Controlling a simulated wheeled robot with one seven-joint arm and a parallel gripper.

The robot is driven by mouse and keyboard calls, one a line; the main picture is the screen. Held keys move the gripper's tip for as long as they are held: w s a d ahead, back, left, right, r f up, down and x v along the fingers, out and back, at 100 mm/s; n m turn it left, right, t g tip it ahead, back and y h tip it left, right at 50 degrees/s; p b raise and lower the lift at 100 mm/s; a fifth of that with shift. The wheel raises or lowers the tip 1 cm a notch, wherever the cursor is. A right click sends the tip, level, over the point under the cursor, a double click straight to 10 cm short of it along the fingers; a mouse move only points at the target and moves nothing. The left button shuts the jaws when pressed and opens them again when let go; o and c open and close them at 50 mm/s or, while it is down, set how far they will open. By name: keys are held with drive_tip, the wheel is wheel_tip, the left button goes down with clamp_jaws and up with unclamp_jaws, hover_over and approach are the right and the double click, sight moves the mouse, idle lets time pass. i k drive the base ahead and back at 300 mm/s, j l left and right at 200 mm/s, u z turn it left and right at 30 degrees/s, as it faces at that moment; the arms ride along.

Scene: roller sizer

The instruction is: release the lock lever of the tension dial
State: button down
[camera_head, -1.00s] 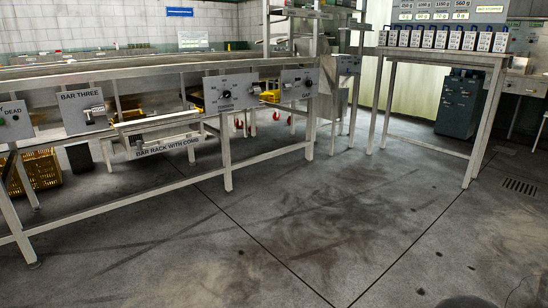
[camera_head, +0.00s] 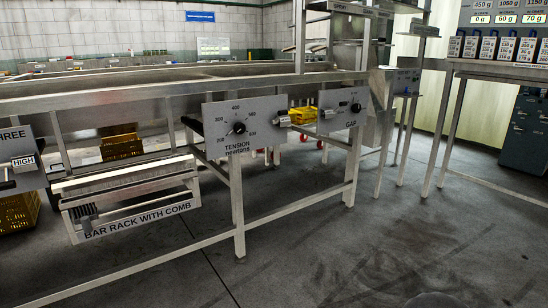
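The panel is fixed to the front of the long metal machine frame. A small metallic part (camera_head: 283,121) sticks out at the panel's right edge; it looks like the lock lever, but it is too small to tell its position. My gripper is not in view; only a small dark rounded shape shows at the bottom edge.
The GAP panel (camera_head: 343,110) is just right of the tension panel. A bar rack with comb (camera_head: 130,203) hangs at the left. A leg (camera_head: 238,205) stands below the tension panel. A table (camera_head: 497,72) with several small boxes is at the right. The floor (camera_head: 330,255) in front is clear.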

sight(280, 113)
drive_tip(key=i+z, duration=0.1)
drive_tip(key=i, duration=0.4)
drive_tip(key=i+j, duration=0.1)
drive_tip(key=i, duration=0.35)
drive_tip(key=i+z, duration=0.15)
drive_tip(key=i, duration=0.35)
drive_tip(key=i+j+z, duration=0.1)
drive_tip(key=i, duration=0.4)
drive_tip(key=i+j, duration=0.25)
drive_tip(key=i, duration=0.2)
drive_tip(key=i+j+z, duration=0.15)
drive_tip(key=i, duration=0.35)
